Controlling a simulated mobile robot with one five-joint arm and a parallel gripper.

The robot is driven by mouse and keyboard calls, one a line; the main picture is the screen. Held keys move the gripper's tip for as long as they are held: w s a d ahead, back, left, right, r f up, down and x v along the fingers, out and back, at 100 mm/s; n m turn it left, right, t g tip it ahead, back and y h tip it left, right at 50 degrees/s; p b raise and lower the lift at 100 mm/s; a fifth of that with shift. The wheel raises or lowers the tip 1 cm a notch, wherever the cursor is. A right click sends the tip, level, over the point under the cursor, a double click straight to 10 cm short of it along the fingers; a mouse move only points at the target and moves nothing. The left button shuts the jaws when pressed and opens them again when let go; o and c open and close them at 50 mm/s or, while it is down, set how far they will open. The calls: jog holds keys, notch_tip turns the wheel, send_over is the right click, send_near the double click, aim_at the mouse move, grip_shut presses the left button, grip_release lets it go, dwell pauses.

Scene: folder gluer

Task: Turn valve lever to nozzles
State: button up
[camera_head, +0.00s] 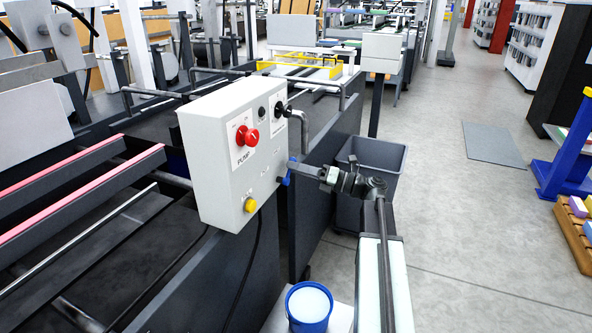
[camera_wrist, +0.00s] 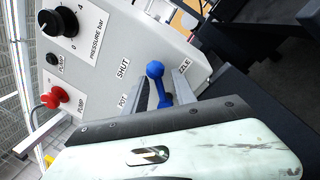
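The blue valve lever (camera_wrist: 160,88) sits on the sloping side of the control box in the wrist view. Labels reading SHUT (camera_wrist: 123,68), POT (camera_wrist: 122,100) and a partly covered one ending in ZLE (camera_wrist: 183,67) surround it. Its round end lies between SHUT and the ZLE label. My gripper (camera_wrist: 158,98) has its fingers apart, one on each side of the lever; I cannot tell whether either touches it. In the head view the lever (camera_head: 284,180) shows as a small blue piece at the box's right edge, with my gripper (camera_head: 298,170) right at it.
A grey bin (camera_head: 380,155) stands behind my arm. A blue pot (camera_head: 309,308) of white liquid is below. Open floor lies right.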

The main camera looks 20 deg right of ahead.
jog(key=shift+a, duration=0.1)
jog(key=b+v, duration=0.1)
jog(key=v, duration=0.6)
jog(key=shift+s+d, duration=0.25)
jog(key=shift+d, duration=0.1)
jog(key=shift+f, duration=0.1)
